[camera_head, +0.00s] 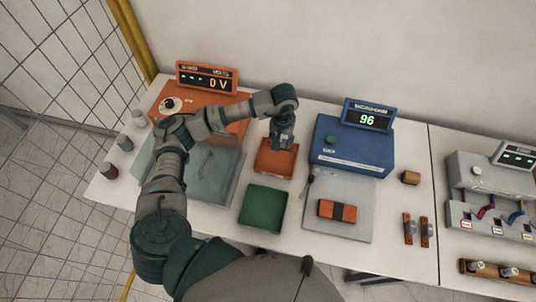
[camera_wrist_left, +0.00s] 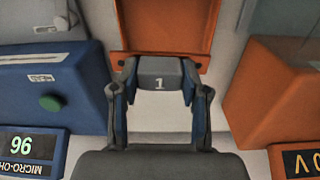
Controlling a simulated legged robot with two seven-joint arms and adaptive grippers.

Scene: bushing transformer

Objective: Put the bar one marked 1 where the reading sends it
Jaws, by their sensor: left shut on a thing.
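My left gripper (camera_head: 282,142) is shut on the grey bar marked 1 (camera_wrist_left: 160,72), whose number shows in the left wrist view between the two fingers. In the head view the bar is hidden by the gripper, which is over the back part of the orange tray (camera_head: 266,169). I cannot tell whether the bar touches the tray. The green tray (camera_head: 263,209) is in front of the orange one and looks empty. The blue micro-ohmmeter (camera_head: 350,148), right of the gripper, reads 96 on its display (camera_head: 367,119). My right gripper is not in view.
An orange unit (camera_head: 215,100) reading 0 V stands back left, near a translucent box (camera_head: 210,180). A grey mat (camera_head: 350,185) holds an orange-and-black block (camera_head: 337,211). Two copper-coloured pieces (camera_head: 417,230) and a small brown block (camera_head: 411,177) lie at right. Mesh fencing is at left.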

